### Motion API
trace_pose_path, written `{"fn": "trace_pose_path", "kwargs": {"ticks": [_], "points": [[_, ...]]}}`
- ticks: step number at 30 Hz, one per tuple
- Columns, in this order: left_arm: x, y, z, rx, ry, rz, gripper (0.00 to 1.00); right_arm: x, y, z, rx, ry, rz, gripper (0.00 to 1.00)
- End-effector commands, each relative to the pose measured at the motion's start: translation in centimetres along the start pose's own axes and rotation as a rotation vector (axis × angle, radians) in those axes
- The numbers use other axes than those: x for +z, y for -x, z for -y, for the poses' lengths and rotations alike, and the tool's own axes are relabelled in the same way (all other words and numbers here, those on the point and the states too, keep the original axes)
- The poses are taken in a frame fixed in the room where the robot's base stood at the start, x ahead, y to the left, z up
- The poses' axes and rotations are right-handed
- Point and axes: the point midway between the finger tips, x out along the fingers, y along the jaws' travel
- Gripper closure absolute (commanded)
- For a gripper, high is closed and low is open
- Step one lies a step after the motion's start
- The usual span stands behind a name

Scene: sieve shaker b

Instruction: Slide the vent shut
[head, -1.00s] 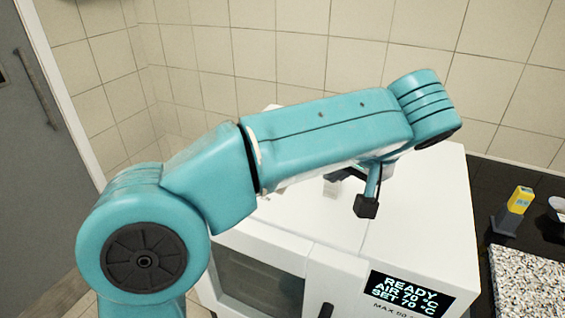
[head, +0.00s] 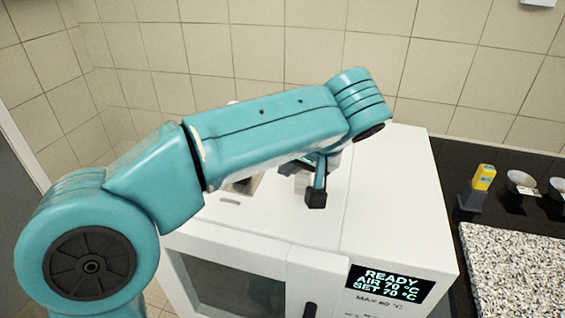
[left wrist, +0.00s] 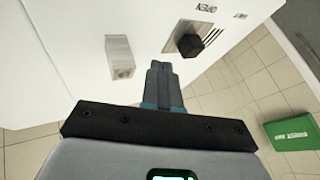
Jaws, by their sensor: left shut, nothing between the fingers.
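The vent (left wrist: 181,36) is a plate with a slot on top of the white oven, in the left wrist view. Its dark square knob (left wrist: 190,46) stands near the slot's lower end, with the word OPEN beside the plate. My left gripper (left wrist: 160,66) is shut and empty, its fingertips pointing toward the oven top, just below and left of the knob in the picture. I see a gap to the knob there. In the head view my left gripper (head: 316,198) is over the oven top (head: 390,190), and my arm hides much of the vent area. My right gripper is not in view.
A pale grey block (left wrist: 119,56) stands on the oven top beside the vent. The oven display (head: 390,283) reads READY, AIR 70, SET 70. A yellow and grey device (head: 480,186), a bowl (head: 522,183) and a speckled slab (head: 510,260) lie right. A green box (left wrist: 293,133) is below.

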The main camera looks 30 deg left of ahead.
Motion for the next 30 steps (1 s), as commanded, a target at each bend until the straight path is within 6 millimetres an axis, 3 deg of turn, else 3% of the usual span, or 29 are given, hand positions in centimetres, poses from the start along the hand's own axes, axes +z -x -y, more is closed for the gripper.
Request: {"fn": "trace_pose_path", "kwargs": {"ticks": [9,18,30], "points": [[-0.1,-7.3,0.2,-0.003,0.002,0.005,1.00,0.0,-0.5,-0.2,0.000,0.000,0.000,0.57],[-0.2,-8.8,3.5,-0.001,0.001,0.001,1.00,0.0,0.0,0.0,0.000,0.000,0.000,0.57],[-0.2,-9.0,3.8,0.000,0.001,0.000,1.00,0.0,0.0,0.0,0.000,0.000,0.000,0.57]]}}
